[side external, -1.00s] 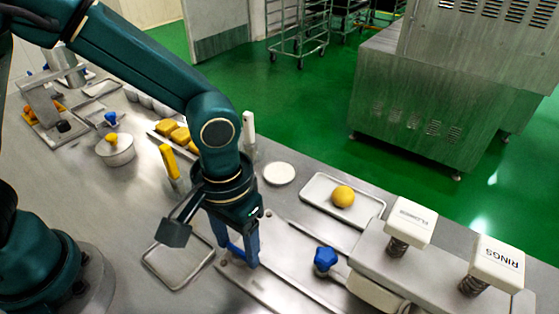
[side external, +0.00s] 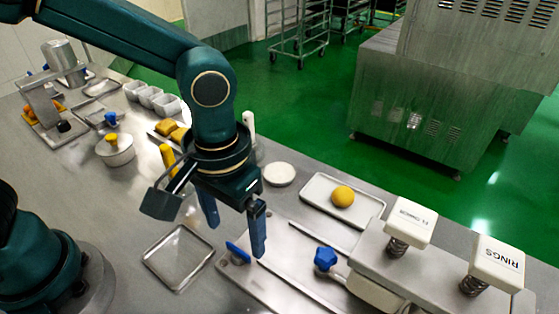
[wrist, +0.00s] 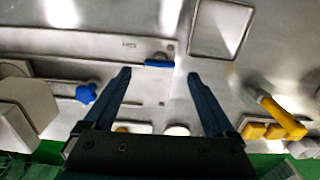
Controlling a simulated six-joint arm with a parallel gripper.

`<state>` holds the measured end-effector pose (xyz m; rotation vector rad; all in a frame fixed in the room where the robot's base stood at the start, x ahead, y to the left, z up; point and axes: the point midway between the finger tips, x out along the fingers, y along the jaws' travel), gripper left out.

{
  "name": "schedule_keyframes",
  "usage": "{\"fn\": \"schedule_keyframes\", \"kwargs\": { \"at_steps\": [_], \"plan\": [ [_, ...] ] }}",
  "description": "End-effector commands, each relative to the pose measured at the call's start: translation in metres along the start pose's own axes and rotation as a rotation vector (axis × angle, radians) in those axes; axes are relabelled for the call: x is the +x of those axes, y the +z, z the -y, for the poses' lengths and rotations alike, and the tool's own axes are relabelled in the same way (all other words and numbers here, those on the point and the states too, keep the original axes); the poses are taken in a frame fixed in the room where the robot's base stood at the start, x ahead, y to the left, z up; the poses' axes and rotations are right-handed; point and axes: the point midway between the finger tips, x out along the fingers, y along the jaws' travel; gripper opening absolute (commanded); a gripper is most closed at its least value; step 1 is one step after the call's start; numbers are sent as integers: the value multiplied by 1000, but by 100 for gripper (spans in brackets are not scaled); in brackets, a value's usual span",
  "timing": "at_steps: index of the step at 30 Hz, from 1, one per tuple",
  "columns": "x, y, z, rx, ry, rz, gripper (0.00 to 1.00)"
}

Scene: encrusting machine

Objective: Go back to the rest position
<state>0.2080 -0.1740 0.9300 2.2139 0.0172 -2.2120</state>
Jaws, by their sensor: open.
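My gripper (side external: 235,240) is open and empty, its two blue fingers spread and pointing down above the steel work surface. It also shows in the wrist view (wrist: 160,75), with the fingers apart and nothing between them. A blue handle (side external: 238,252) lies on the metal plate just below and beside the fingers. The same blue handle shows in the wrist view (wrist: 159,63), beyond the fingertips. The fingers look apart from it.
An empty steel tray (side external: 178,258) lies at left. A tray (side external: 318,209) with a yellow ball (side external: 342,196) stands at right. The blue star knob (side external: 325,259) and the FLOWER (side external: 411,222) and RINGS (side external: 497,262) stamps are further right. A yellow-handled tool (side external: 168,158) stands close behind the gripper.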

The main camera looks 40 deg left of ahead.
Motion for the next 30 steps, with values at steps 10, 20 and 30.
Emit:
{"fn": "schedule_keyframes", "kwargs": {
  "at_steps": [10,20,30],
  "plan": [
    [-9,0,0,0,0,0,90],
    [-47,-19,26,-117,62,-114,90],
    [-102,0,97,-204,107,-356,90]
  ]
}}
